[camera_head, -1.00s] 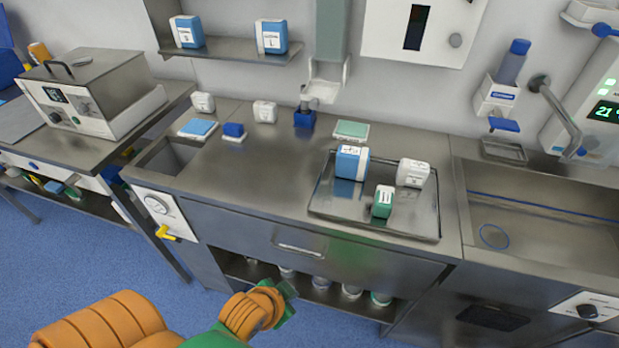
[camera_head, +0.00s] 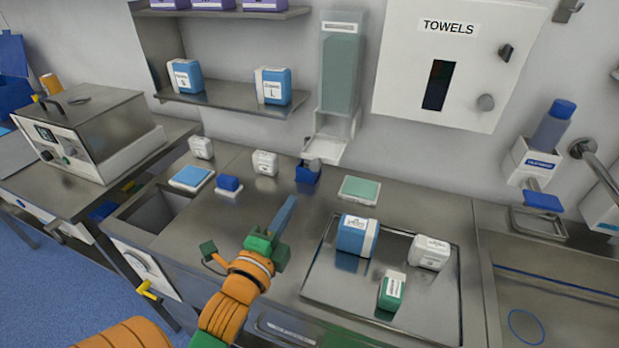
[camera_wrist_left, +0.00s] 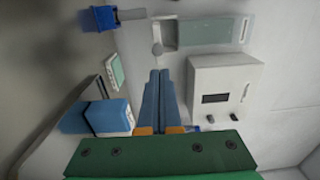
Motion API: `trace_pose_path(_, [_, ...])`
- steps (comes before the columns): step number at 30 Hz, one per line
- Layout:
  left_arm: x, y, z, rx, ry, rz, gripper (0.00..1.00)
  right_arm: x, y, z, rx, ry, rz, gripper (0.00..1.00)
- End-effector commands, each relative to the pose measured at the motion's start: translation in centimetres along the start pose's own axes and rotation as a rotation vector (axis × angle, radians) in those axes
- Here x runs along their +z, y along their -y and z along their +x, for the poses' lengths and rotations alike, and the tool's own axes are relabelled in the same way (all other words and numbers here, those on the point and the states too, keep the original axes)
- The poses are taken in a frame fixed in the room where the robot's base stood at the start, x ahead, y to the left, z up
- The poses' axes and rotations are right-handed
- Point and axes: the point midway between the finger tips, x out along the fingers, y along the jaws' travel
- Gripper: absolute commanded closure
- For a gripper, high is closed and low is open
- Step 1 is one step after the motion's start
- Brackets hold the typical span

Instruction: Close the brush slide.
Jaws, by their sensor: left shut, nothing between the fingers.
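The tall wall dispenser (camera_head: 341,65) has a greenish clear front. A white slide (camera_head: 333,138) sticks out at its lower end, which I take for the brush slide. In the left wrist view the dispenser (camera_wrist_left: 208,32) lies sideways at the top, with the white slide (camera_wrist_left: 163,36) at its left end. My left gripper (camera_head: 286,208) is over the counter, in front of and below the slide and apart from it. Its blue fingers (camera_wrist_left: 162,98) are together with nothing between them. My right gripper is not in view.
A steel tray (camera_head: 318,288) holds a blue box (camera_head: 356,235), a white box (camera_head: 430,252) and a green box (camera_head: 391,291), right of my gripper. A blue holder (camera_head: 307,173) stands below the slide. A green-topped pack (camera_head: 360,189) lies nearby. A towel cabinet (camera_head: 450,70) hangs right of the dispenser.

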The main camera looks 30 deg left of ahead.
Motion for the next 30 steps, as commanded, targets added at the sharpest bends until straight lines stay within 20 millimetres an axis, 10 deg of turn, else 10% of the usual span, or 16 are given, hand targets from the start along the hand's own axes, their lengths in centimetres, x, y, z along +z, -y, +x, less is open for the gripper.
trace_pose_path(13, [0.0,0.3,8.8,0.001,0.001,-0.003,1.00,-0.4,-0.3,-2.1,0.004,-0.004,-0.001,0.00])
trace_pose_path(30, [0.0,0.0,10.7,0.001,-0.001,0.000,1.00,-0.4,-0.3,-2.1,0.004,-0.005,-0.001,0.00])
